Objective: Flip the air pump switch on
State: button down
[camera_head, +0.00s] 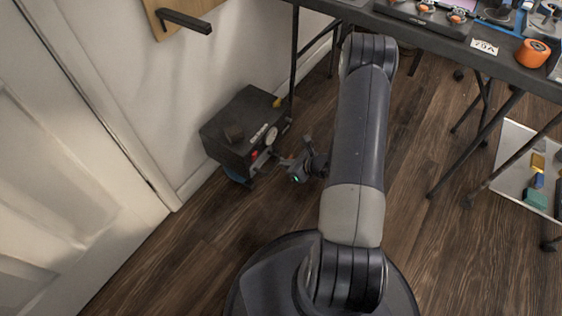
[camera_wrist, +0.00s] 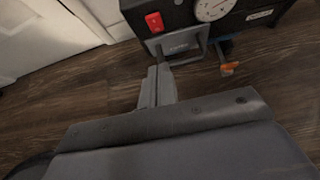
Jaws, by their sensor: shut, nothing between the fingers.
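The air pump (camera_head: 232,125) is a dark box on the wood floor against the wall. Its red switch (camera_head: 254,155) is on the front face, beside a round white gauge (camera_head: 271,135). In the wrist view the red switch (camera_wrist: 154,22) is at the top, left of the gauge (camera_wrist: 212,8). My gripper (camera_head: 282,160) is shut and empty, its tips close to the pump's front. In the wrist view my gripper (camera_wrist: 158,62) points up from below the switch. I cannot tell whether the tips touch the pump, or which way the switch is set.
A metal handle or bracket (camera_wrist: 187,56) juts from the pump's front, close to the fingertips. An orange-handled fitting (camera_wrist: 229,68) is to its right. A workbench (camera_head: 440,32) with dark legs stands at the upper right. A door (camera_head: 70,180) is at left. The nearer floor is clear.

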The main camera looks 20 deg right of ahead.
aim_at(255, 156)
jog(key=b+x, duration=0.1)
jog(key=x, duration=0.2)
jog(key=b+x, duration=0.1)
jog(key=x, duration=0.2)
jog(key=r+x, duration=0.1)
jog(key=x, duration=0.2)
jog(key=shift+w+a+f+b, duration=0.1)
jog(key=shift+w+a+b, duration=0.35)
jog(key=shift+w, duration=0.15)
jog(key=shift+w+a+r, duration=0.2)
jog(key=shift+w+a, duration=0.25)
jog(key=shift+w, duration=0.2)
jog(key=shift+w+a+r+g+p, duration=0.2)
jog(key=shift+w+r+g+p, duration=0.1)
jog(key=shift+p, duration=0.05)
jog(key=shift+f, duration=0.2)
jog(key=shift+r, duration=0.1)
